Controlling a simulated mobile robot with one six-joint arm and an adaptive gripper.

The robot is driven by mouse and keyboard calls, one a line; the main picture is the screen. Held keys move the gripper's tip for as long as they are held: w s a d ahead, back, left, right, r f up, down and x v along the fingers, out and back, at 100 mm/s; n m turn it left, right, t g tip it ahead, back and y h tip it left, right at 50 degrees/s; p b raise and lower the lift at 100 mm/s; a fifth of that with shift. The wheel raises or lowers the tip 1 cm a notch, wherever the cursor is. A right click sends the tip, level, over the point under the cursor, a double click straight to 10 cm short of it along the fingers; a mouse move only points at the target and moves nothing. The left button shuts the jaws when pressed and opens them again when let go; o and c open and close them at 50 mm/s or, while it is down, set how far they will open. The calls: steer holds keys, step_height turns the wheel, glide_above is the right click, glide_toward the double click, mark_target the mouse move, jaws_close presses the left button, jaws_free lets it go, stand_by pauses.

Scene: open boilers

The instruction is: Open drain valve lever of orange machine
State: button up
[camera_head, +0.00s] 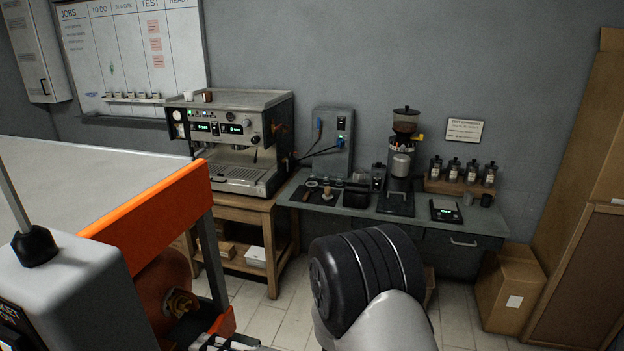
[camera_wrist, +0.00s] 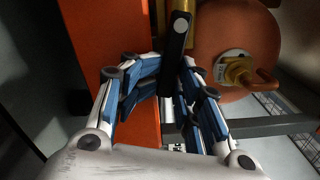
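The orange machine (camera_head: 150,210) fills the left of the head view, with an orange bar along its edge and a rounded orange tank (camera_head: 160,280) below. In the wrist view the tank (camera_wrist: 232,45) carries a brass fitting (camera_wrist: 238,72) with a copper pipe. A black lever (camera_wrist: 179,48) with a pale round spot near its top stands in front of a brass pipe. My gripper (camera_wrist: 173,66) has its blue-and-white fingers on both sides of this lever, tips very near it. I cannot tell whether they touch it. The lever's lower part is dark.
An orange upright (camera_wrist: 108,35) stands left of the lever, and a grey bar (camera_wrist: 270,125) crosses at right. In the head view an espresso machine (camera_head: 230,140) and a counter (camera_head: 370,222) stand by the wall. Cardboard boxes (camera_head: 507,285) are at right; tiled floor shows between.

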steer(key=shift+v, duration=2.9)
steer(key=shift+w, duration=0.1)
